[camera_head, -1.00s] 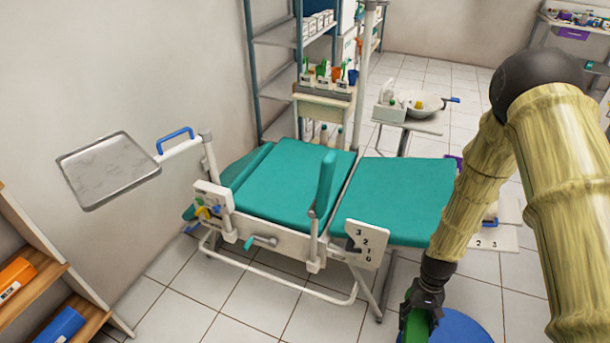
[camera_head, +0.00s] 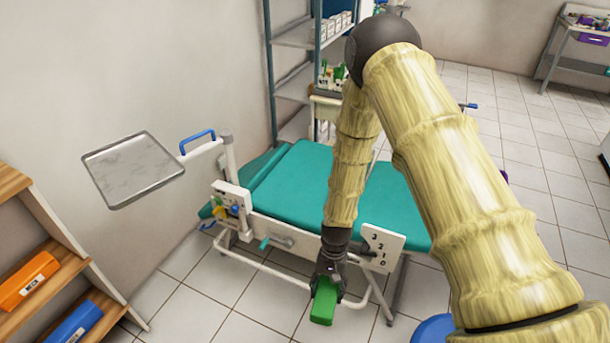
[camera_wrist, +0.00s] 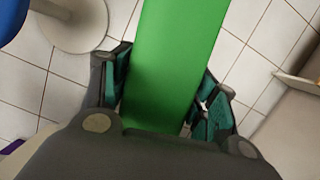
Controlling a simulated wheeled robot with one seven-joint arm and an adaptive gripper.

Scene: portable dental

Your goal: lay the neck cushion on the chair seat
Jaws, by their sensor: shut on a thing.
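The neck cushion is a green block (camera_head: 323,301) held in my gripper (camera_head: 328,282), low in front of the chair's near side. In the wrist view the green cushion (camera_wrist: 177,60) runs up between the two fingers (camera_wrist: 165,95), which close on its sides. The chair seat (camera_head: 296,186) is a teal padded surface on a white frame, beyond and above my gripper. My arm hides the seat's right part and its armrest. The cushion is apart from the seat, with tiled floor below it.
A metal tray (camera_head: 133,170) on an arm stands at the chair's left. A white numbered plate (camera_head: 382,249) is on the chair's near side, close to my gripper. A blue round stool (camera_head: 432,330) is at the lower right. Wooden shelves (camera_head: 62,275) stand at the left.

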